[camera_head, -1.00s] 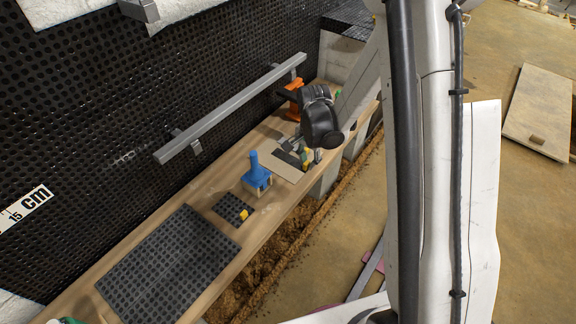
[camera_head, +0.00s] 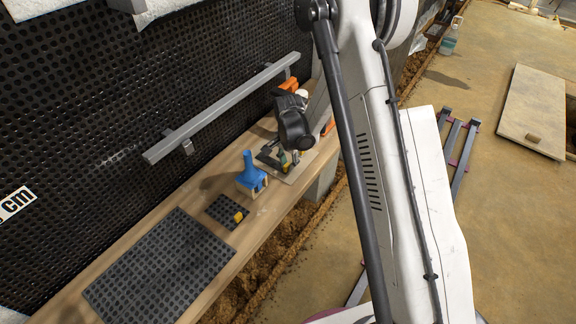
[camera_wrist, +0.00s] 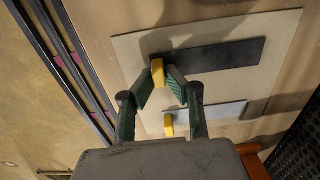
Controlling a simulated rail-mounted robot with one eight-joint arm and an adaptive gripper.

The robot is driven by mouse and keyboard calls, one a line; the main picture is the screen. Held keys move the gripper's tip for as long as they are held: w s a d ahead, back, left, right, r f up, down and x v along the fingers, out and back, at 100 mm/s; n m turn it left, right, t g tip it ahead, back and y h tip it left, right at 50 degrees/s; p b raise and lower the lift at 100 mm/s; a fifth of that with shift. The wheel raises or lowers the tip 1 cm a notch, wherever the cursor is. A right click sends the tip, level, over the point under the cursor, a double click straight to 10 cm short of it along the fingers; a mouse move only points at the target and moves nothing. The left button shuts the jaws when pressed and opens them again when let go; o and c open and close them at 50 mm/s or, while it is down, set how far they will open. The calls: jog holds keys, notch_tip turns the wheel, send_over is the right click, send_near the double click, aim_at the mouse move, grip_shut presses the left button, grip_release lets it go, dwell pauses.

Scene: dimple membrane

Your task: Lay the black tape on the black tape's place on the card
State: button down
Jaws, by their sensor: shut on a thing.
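The black tape (camera_wrist: 215,58) is a flat dark strip with a yellow tab (camera_wrist: 158,73) at its left end. In the wrist view it lies over the upper part of the beige card (camera_wrist: 135,52), roughly along it; a shadow shows beside its left end, and I cannot tell whether it touches the card. My gripper (camera_wrist: 162,78) is shut on the yellow tab. A grey strip (camera_wrist: 215,111) with its own yellow tab lies on the card below the black tape. In the head view my gripper (camera_head: 287,160) is low over the card (camera_head: 302,172), partly hiding it.
A blue-handled tool (camera_head: 250,176) stands left of the card on the wooden bench. A small black dimpled piece (camera_head: 222,209) and a large dimpled sheet (camera_head: 158,268) lie further left. A grey rail (camera_head: 220,110) runs along the black wall behind. An orange object (camera_wrist: 264,142) is near the card.

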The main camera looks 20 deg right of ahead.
jog(key=c, duration=1.8)
grip_release()
jog(key=shift+o, duration=0.2)
